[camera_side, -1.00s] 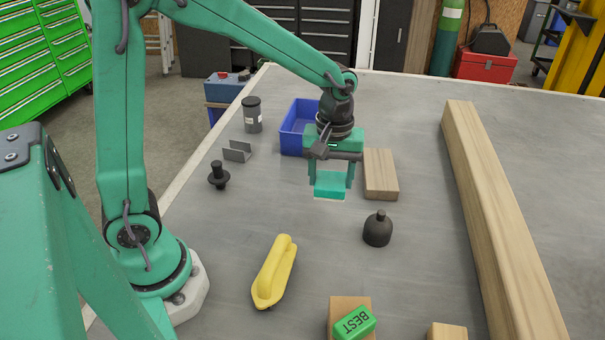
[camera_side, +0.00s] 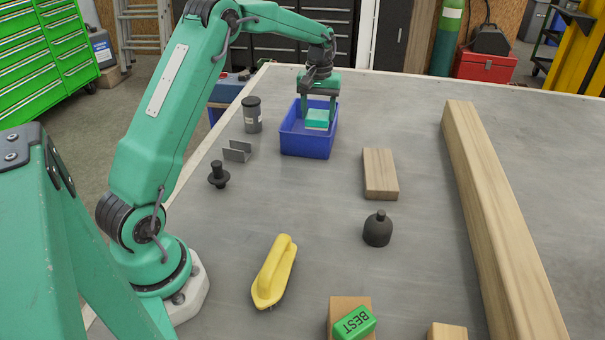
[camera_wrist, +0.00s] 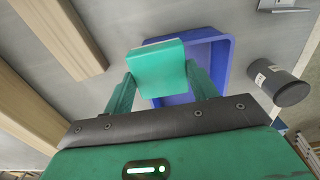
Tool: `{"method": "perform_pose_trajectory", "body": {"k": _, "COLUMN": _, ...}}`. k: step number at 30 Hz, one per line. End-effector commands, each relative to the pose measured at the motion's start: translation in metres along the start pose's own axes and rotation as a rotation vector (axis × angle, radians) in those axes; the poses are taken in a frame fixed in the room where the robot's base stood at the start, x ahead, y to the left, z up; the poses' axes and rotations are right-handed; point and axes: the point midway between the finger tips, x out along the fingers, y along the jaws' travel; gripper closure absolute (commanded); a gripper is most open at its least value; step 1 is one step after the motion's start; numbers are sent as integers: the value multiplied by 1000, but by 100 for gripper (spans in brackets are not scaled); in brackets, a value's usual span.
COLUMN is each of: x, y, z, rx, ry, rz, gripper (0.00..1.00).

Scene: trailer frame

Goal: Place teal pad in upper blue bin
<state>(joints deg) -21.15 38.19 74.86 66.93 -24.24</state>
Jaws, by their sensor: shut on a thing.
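The teal pad (camera_side: 317,119) is a small block held between the two fingers of my gripper (camera_side: 319,112). In the side view it appears over the blue bin (camera_side: 307,146), towards its back right part. The wrist view shows the pad (camera_wrist: 158,68) between the fingertips, with the blue bin (camera_wrist: 222,62) behind it. The pad covers part of the bin's opening there, and the bin's interior that I can see looks empty. I cannot tell exactly how high the pad is above the bin floor.
A dark canister (camera_side: 252,115) stands left of the bin, with a grey bracket (camera_side: 237,151) and a black knob (camera_side: 218,175) nearer. A yellow handled tool (camera_side: 274,272) is in front.

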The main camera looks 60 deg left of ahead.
Motion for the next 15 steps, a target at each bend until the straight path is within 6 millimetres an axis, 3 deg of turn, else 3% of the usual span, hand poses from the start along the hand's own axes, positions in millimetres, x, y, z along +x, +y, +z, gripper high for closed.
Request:
{"method": "perform_pose_trajectory", "body": {"k": 6, "x": 6, "y": -28, "z": -33, "rx": 2, "ry": 0, "rz": 0, "gripper": 66}}
{"method": "perform_pose_trajectory", "body": {"k": 15, "x": 8, "y": -36, "z": -41, "rx": 7, "ry": 0, "rz": 0, "gripper": 66}}
